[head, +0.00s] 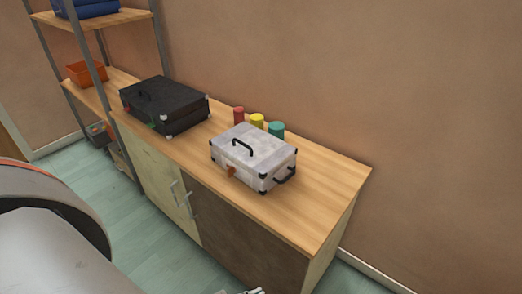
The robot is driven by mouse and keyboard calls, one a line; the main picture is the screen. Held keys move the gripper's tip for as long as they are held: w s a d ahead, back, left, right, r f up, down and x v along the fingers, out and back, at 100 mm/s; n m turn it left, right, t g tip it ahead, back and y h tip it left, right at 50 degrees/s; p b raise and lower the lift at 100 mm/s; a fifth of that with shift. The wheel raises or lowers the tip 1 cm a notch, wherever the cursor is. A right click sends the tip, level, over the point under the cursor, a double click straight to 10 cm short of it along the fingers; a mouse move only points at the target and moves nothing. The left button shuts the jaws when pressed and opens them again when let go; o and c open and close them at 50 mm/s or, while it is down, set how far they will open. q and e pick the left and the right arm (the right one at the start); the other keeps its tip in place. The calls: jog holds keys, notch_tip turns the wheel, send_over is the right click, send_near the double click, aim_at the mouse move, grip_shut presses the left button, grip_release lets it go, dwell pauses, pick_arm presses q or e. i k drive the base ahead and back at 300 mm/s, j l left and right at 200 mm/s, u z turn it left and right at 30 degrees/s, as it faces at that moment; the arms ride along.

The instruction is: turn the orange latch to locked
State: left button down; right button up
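The orange latch (231,171) is on the front face of a light grey case (262,148) with black corners, standing on a wooden-topped cabinet. The latch is small, and its exact angle is hard to make out. The case's lid is down; it has a black handle on top and another on its right end. A small piece of what looks like my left gripper (255,291) shows at the bottom edge, well below and apart from the case. Its fingers are mostly cut off. My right gripper is not in view.
A black case (163,104) stands left of the grey one. Red (239,116), yellow (257,121) and teal (276,130) cylinders stand behind the grey case. A shelf rack with an orange bin (86,74) is at left. The cabinet top's right end (330,185) is clear.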

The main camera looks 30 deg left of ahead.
aim_at(231, 170)
jog(key=k+u, duration=0.1)
jog(key=u, duration=1.15)
